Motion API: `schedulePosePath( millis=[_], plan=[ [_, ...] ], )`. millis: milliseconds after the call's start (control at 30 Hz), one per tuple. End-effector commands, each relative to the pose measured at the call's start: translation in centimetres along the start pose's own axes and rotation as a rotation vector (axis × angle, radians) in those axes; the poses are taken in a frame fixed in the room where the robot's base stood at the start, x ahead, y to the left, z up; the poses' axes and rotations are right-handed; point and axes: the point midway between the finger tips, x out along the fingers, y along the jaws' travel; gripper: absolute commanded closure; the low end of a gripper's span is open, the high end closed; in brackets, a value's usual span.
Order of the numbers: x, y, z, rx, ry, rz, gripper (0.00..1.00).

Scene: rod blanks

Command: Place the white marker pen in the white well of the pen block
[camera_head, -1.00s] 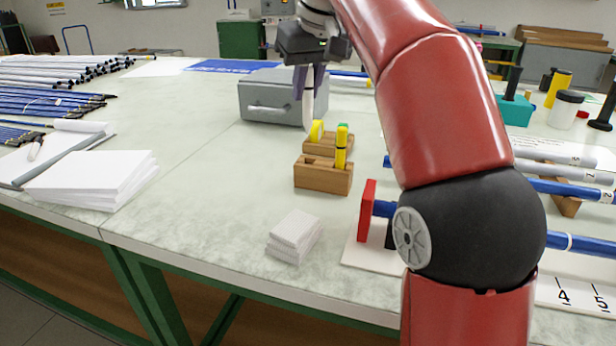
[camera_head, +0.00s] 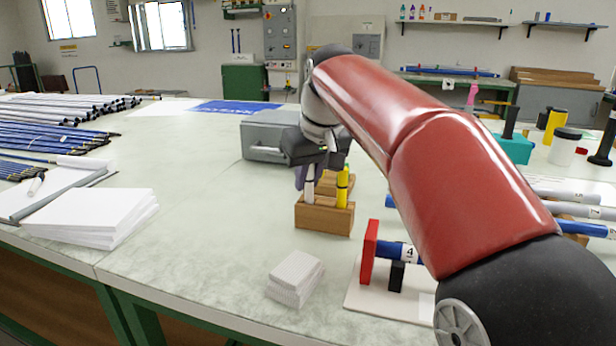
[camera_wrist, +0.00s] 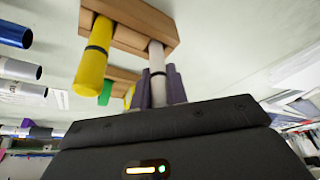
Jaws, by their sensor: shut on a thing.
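My gripper (camera_head: 311,170) is shut on the white marker pen (camera_head: 310,188) and holds it about upright over the left end of the front wooden pen block (camera_head: 323,219). In the wrist view, the purple fingers (camera_wrist: 160,88) close around the white pen (camera_wrist: 156,58). Its far end meets the block (camera_wrist: 130,36) at one end well. I cannot tell how deep it sits, and the well's colour mark is not visible. A yellow marker (camera_head: 342,188) stands in the block's right end; it also shows in the wrist view (camera_wrist: 94,58).
A second wooden block (camera_head: 328,183) stands just behind, partly hidden, with a green marker (camera_wrist: 106,92) near it. A grey box (camera_head: 262,138) is behind to the left. White pads (camera_head: 295,278) lie in front. A red stand (camera_head: 369,252) is at right.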

Motion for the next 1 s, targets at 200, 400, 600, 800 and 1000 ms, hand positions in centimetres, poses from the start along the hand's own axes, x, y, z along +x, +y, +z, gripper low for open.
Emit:
schedulePosePath(
  millis=[200,400,600,800,1000],
  plan=[
    [0.3,0.0,0.1,0.0,-0.001,0.0,1.0],
    [0.3,0.0,0.1,0.0,0.0,0.0,0.63],
    [0.3,0.0,0.1,0.0,0.0,0.0,0.63],
    [0.6,0.0,0.2,0.0,0.001,0.0,0.63],
    [-3.6,-0.2,0.0,-0.001,0.003,0.0,0.63]
  ],
)
